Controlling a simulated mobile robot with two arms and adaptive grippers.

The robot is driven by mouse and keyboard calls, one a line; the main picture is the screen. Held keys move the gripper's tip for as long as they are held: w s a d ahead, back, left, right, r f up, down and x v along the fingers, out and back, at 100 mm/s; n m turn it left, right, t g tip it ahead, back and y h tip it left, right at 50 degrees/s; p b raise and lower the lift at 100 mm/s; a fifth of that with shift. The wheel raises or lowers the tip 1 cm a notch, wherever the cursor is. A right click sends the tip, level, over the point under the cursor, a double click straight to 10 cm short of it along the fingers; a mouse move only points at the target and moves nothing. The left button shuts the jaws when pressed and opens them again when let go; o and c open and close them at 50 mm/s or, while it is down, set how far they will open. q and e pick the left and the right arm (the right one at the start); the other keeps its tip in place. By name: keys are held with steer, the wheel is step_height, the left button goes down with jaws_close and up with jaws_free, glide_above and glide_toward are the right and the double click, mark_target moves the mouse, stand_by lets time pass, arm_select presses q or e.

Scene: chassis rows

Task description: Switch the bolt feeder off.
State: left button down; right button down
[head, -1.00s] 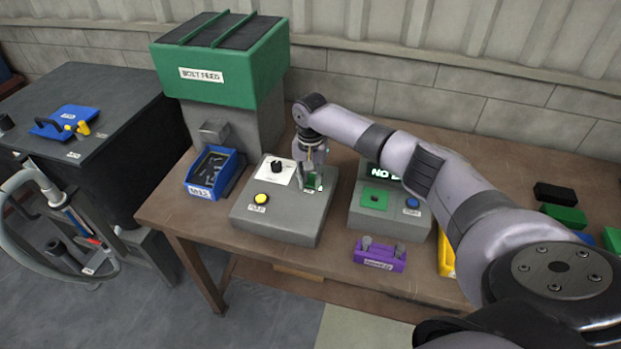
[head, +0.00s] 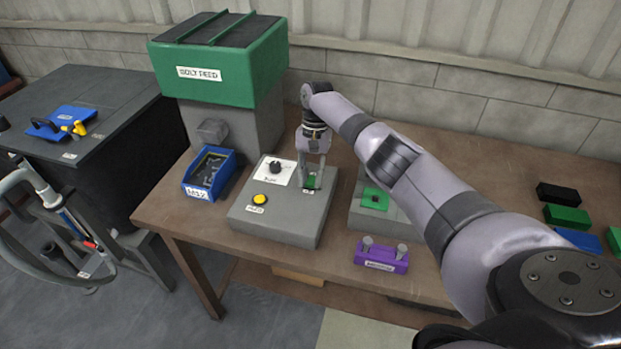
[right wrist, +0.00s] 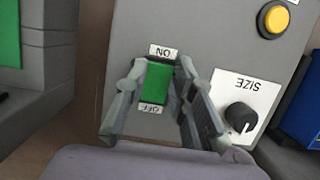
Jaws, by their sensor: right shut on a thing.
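The bolt feeder (head: 222,60) is a green hopper on a grey body at the back of the bench. Its grey control box (head: 275,222) stands in front, with a green switch (head: 310,182) on top. In the right wrist view the switch (right wrist: 157,84) sits between an ON label (right wrist: 163,52) and an OFF label (right wrist: 151,108). My right gripper (head: 312,180) points down at the switch, a finger on each side, shut on it. I cannot tell which way the switch is set. My left gripper is not in view.
The control box also carries a yellow button (head: 260,198) and a black SIZE knob (head: 275,167). A blue bin (head: 209,175) stands to its left. A grey box with a green plate (head: 375,199) and a purple block (head: 381,257) are to its right.

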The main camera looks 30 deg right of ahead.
mark_target(314, 176)
steer(key=shift+w+r, duration=0.1)
steer(key=shift+r, duration=0.05)
steer(key=c, duration=1.4)
jaws_free()
steer(key=shift+o, duration=0.2)
steer(key=v, duration=1.1)
steer(key=shift+r, duration=0.4)
steer(key=shift+d, duration=0.15)
